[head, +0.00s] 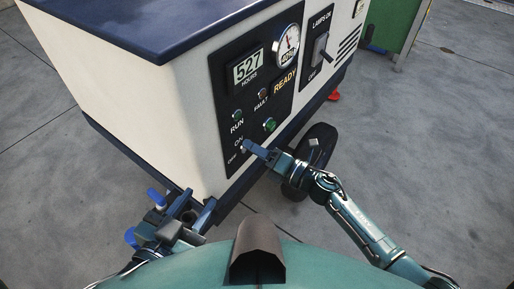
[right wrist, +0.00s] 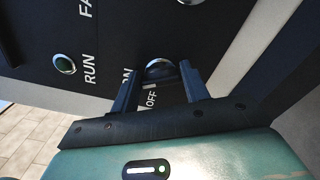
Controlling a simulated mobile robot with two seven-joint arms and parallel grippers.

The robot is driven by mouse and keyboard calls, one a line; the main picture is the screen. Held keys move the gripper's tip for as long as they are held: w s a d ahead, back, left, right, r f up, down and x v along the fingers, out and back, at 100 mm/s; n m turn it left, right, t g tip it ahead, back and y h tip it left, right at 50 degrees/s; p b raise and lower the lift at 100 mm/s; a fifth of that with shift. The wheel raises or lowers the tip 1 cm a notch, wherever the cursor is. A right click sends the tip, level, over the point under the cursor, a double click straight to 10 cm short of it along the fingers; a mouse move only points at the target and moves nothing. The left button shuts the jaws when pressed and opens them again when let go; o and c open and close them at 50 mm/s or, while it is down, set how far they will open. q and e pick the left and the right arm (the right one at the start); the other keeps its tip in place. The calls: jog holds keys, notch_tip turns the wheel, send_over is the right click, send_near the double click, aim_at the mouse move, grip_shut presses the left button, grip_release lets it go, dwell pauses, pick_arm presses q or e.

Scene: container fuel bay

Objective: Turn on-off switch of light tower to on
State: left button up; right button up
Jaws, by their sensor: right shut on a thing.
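The light tower (head: 150,75) is a white box with a dark blue top and a black control panel. Its small on-off switch (head: 243,149) sits low on the panel, beside the ON and OFF labels. The right wrist view shows its round metal part (right wrist: 159,68) above the OFF label. My right gripper (head: 248,147) is at the switch, its fingers (right wrist: 158,85) on either side and shut on it. The fingers partly hide it, and I cannot tell its position. My left gripper (head: 194,206) is open and empty below the tower's near lower corner.
The panel also has a 527-hour display (head: 248,68), a gauge (head: 287,44), a green RUN lamp (head: 237,115), a green button (head: 270,124) and a lamps lever (head: 320,48). A wheel (head: 318,145) stands beyond my right gripper.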

dwell(0.3)
jog(key=o, duration=1)
pick_arm(q)
jog(key=shift+s+a+r+g+p, duration=0.1)
jog(key=shift+s+a+g+p, duration=0.1)
jog(key=shift+g+p, duration=0.4)
pick_arm(e)
jog(key=v, duration=1.3)
jog(key=shift+s+d, duration=0.1)
